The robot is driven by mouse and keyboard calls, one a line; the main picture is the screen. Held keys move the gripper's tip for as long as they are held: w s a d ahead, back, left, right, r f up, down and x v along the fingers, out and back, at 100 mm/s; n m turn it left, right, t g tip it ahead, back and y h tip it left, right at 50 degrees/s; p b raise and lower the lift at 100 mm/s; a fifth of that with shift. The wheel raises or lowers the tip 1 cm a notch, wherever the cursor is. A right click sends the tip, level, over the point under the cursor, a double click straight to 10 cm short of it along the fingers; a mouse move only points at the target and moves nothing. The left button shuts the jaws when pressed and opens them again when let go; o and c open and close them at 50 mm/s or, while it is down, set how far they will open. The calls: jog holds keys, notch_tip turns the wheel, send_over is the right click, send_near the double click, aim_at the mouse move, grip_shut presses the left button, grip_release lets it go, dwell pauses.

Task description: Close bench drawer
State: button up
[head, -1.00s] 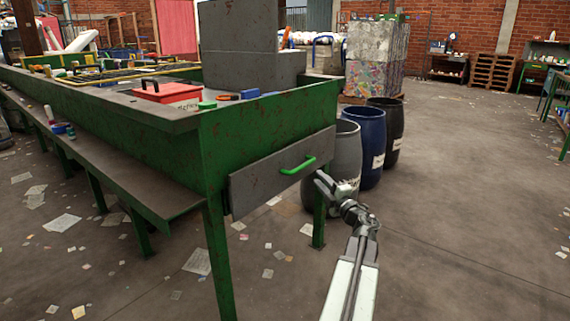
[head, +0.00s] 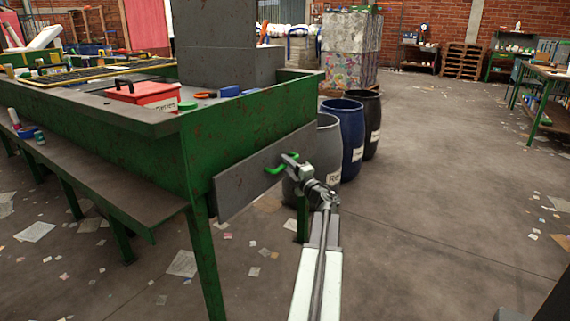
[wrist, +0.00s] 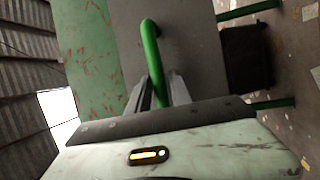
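The bench drawer has a grey front panel (head: 240,182) at the end of the green bench (head: 240,126). The panel stands somewhat out from the bench end. Its green bar handle (head: 274,170) also shows in the wrist view (wrist: 150,45). My gripper (head: 290,160) is at the right part of the handle. In the wrist view my gripper's (wrist: 161,74) two fingers are apart, with the handle between them and a narrow gap on the right. The drawer's inside is hidden.
Grey, blue (head: 341,135) and black (head: 369,120) barrels stand close behind the drawer, right of the bench. A red box (head: 142,92) lies on the bench top. A low side shelf (head: 110,185) runs along the bench. The floor on the right is open, with scattered papers.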

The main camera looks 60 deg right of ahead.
grip_shut()
dwell(1.4)
